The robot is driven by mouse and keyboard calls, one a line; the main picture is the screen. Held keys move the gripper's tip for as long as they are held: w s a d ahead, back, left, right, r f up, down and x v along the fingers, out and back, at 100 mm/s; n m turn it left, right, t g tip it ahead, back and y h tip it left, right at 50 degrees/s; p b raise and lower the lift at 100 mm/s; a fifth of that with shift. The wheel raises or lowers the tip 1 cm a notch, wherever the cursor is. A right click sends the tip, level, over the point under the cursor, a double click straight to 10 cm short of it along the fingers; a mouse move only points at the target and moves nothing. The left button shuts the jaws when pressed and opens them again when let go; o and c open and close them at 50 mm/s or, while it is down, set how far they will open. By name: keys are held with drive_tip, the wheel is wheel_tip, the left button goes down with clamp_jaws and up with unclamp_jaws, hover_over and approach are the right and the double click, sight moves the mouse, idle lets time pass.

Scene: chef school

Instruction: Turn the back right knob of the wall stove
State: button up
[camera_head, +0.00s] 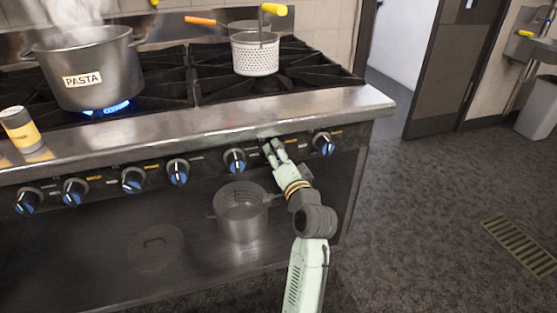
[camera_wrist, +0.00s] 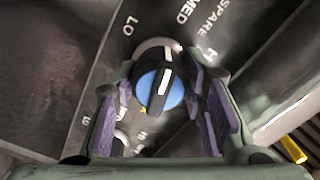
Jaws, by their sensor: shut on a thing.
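A row of blue-and-black knobs runs along the stove front (camera_head: 105,165). My gripper (camera_head: 271,150) is at the panel, between one knob (camera_head: 235,160) and the rightmost knob (camera_head: 323,143). In the wrist view, a round knob (camera_wrist: 160,88) with a black grip, blue face and white line sits between the two purple-padded fingers of my gripper (camera_wrist: 168,112), which is shut on it. The white line points toward the top of the picture. LO, MED and SPARE lettering shows around it. In the head view my gripper hides this knob.
A steaming pot marked PASTA (camera_head: 85,68) stands over a blue flame. A white perforated basket (camera_head: 255,54) sits on the right burners. A can (camera_head: 21,130) is on the front ledge. A metal pot (camera_head: 241,212) stands on the shelf below.

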drive_tip(key=n+b, duration=0.3)
drive_tip(key=n, duration=0.2)
drive_tip(key=shift+f+n, duration=0.15)
drive_tip(key=shift+n, duration=0.15)
drive_tip(key=n+b, duration=0.2)
drive_tip(key=n, duration=0.2)
drive_tip(key=shift+n+b, duration=0.3)
drive_tip(key=shift+r, duration=0.2)
drive_tip(key=o, duration=1.2)
drive_tip(key=shift+c, duration=0.2)
drive_tip(key=v, duration=0.7)
drive_tip(key=shift+s, duration=0.25)
